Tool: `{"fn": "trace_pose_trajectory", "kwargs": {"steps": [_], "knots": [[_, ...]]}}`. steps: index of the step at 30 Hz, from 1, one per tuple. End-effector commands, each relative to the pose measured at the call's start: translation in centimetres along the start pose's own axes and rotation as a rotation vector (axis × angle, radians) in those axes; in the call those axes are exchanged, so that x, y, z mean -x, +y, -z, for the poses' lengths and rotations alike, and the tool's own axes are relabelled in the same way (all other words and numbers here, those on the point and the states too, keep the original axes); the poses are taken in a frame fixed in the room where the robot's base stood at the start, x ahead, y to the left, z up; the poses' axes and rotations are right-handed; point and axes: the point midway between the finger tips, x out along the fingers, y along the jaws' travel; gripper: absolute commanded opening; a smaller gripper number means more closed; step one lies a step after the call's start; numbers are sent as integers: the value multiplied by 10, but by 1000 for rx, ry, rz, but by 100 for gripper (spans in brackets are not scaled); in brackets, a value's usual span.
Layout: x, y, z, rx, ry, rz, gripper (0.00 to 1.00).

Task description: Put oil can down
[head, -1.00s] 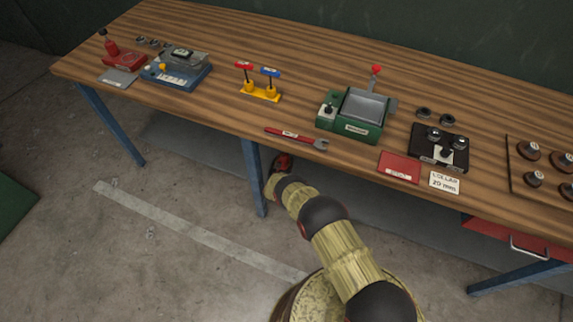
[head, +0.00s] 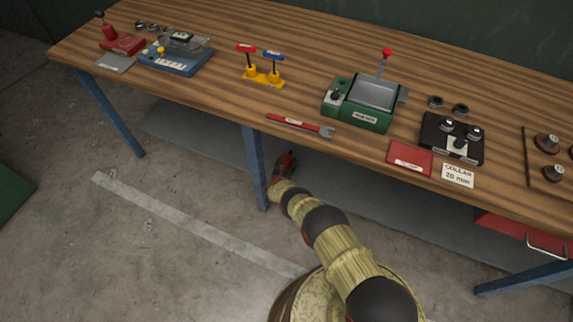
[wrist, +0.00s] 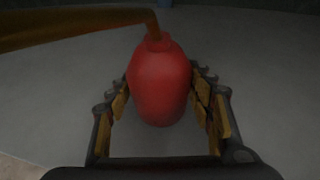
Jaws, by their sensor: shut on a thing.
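The oil can (wrist: 160,82) is red and rounded, with a brown spout (wrist: 75,27) pointing left in the wrist view. My gripper (wrist: 160,98) has its fingers on both sides of the can and is shut on it. In the head view the red can (head: 286,163) shows small at the end of my arm, below the front edge of the workbench, beside a blue leg. A grey surface lies below and behind the can in the wrist view. I cannot tell whether the can touches it.
The wooden workbench (head: 215,100) carries a red wrench (head: 300,126), a green device (head: 357,103), a yellow stand with T-handles (head: 262,74) and a black block (head: 452,138). A grey lower shelf (head: 355,195) runs under it. A blue leg (head: 255,165) stands close to my gripper.

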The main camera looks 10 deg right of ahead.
Motion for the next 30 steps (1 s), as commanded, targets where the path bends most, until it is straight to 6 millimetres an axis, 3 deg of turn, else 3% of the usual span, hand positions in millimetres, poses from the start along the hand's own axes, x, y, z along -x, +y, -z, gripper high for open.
{"fn": "trace_pose_trajectory", "kwargs": {"steps": [8, 9, 18, 30], "knots": [[0, 0, 0, 0, -2, 0, 15], [0, 0, 2, 1, 0, 1, 53], [0, 0, 1, 0, 0, 1, 70], [0, 0, -2, 0, -1, 0, 71]]}}
